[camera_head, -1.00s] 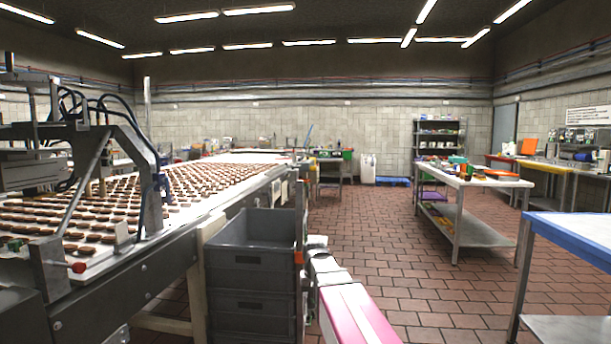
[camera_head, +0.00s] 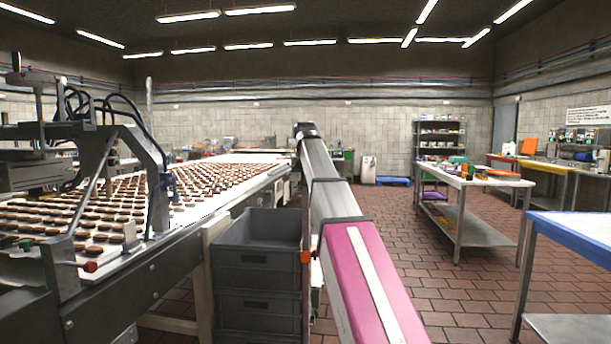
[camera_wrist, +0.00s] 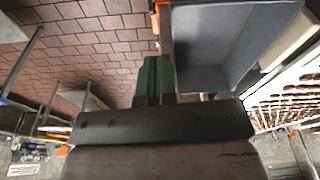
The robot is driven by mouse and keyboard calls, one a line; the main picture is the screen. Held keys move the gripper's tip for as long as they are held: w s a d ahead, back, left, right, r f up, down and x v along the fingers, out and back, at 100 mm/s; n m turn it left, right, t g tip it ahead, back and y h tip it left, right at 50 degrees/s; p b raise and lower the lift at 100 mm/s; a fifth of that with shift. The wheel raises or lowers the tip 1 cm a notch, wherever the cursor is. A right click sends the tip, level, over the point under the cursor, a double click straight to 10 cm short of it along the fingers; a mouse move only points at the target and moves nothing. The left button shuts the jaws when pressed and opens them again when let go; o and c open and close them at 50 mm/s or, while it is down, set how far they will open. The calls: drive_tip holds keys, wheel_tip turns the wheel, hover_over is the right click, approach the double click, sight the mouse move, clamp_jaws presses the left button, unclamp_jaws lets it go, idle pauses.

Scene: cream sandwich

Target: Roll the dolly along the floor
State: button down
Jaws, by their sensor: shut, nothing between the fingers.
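A stack of grey crates (camera_head: 258,275) stands left of my raised arm, beside the conveyor; its top crate is open and empty. A thin upright post with an orange piece (camera_head: 305,257) is at the stack's right edge. What bears the stack is hidden, so I cannot tell whether it is the dolly. In the wrist view, the open grey crate (camera_wrist: 225,45) is at the upper right and the orange post (camera_wrist: 165,28) runs along its left side. My gripper (camera_wrist: 154,62), with green fingers, is shut and empty near the post; touching or apart cannot be told.
The conveyor (camera_head: 192,232) with rows of biscuits fills the left. A steel table (camera_head: 470,184) and a blue-edged table (camera_head: 575,232) stand right. A low blue platform (camera_head: 394,181) lies by the back wall. The tiled floor (camera_head: 420,265) between is clear.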

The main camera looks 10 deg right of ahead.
drive_tip(key=w, duration=0.4)
drive_tip(key=w+d+r, duration=0.1)
drive_tip(key=w, duration=0.3)
drive_tip(key=w+d, duration=0.1)
drive_tip(key=w, duration=0.3)
drive_tip(key=shift+w+r, duration=0.1)
drive_tip(key=shift+r, duration=0.25)
drive_tip(key=shift+s+f, duration=0.2)
drive_tip(key=shift+f, duration=0.35)
drive_tip(key=shift+s+f, duration=0.1)
drive_tip(key=shift+f, duration=0.25)
